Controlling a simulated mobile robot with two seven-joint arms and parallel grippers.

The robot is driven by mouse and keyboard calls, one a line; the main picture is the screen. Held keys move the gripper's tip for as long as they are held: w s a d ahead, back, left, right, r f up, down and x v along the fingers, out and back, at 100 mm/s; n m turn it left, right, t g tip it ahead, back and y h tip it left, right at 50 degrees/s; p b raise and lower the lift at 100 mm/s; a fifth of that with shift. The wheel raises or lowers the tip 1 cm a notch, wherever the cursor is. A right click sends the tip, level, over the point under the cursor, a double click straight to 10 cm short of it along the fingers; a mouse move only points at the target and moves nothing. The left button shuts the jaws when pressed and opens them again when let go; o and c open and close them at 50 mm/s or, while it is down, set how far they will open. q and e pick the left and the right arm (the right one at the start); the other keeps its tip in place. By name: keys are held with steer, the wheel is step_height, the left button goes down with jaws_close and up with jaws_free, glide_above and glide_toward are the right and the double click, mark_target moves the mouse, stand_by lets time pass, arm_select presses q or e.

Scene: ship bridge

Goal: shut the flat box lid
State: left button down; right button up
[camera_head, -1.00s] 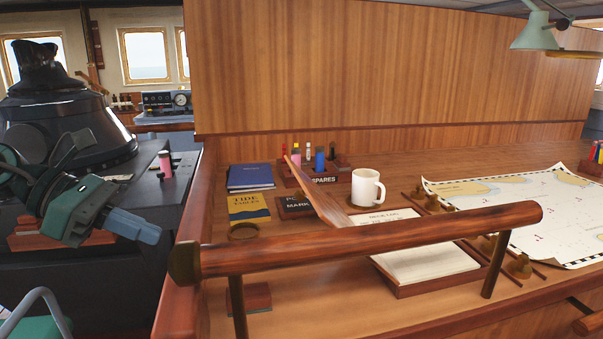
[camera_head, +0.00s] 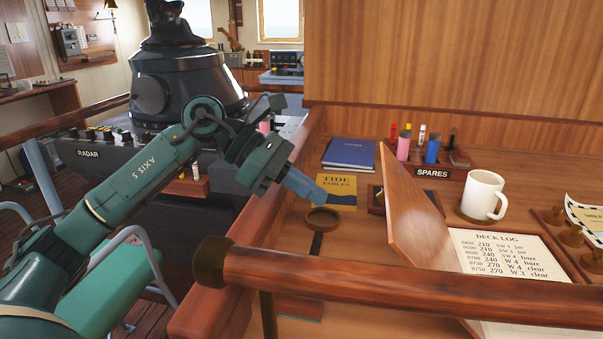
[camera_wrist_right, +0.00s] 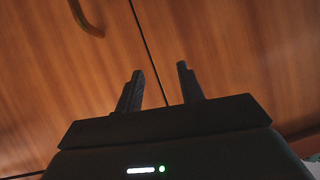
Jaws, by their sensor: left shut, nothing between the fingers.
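The flat box (camera_head: 472,325) lies on the wooden chart desk at the right of the head view, with a deck log page inside. Its wooden lid (camera_head: 415,222) stands open, tilted up at the box's left side. The handrail in front hides part of the box. My left gripper (camera_head: 318,197) is shut and empty, with its blue fingers over the desk's left edge, left of the lid and apart from it. My right gripper (camera_wrist_right: 160,68) shows only in the right wrist view. Its dark fingers are apart and empty, in front of brown wood panels.
A wooden handrail (camera_head: 400,282) crosses in front of the desk. A white mug (camera_head: 482,194) stands behind the box. A spares rack (camera_head: 432,172), blue book (camera_head: 348,154), tide tables book (camera_head: 338,190) and round brass dish (camera_head: 322,219) lie nearby. Bare desk lies between dish and lid.

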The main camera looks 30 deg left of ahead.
arm_select(q)
steer(key=w+d+p, duration=0.2)
steer(key=d, duration=0.5)
arm_select(e)
steer(key=shift+d+r, duration=0.15)
steer(key=shift+r, duration=0.55)
steer(key=shift+s+f, duration=0.1)
steer(key=shift+f, duration=0.1)
arm_select(q)
steer(key=shift+r, duration=0.1)
arm_select(e)
steer(key=shift+r, duration=0.1)
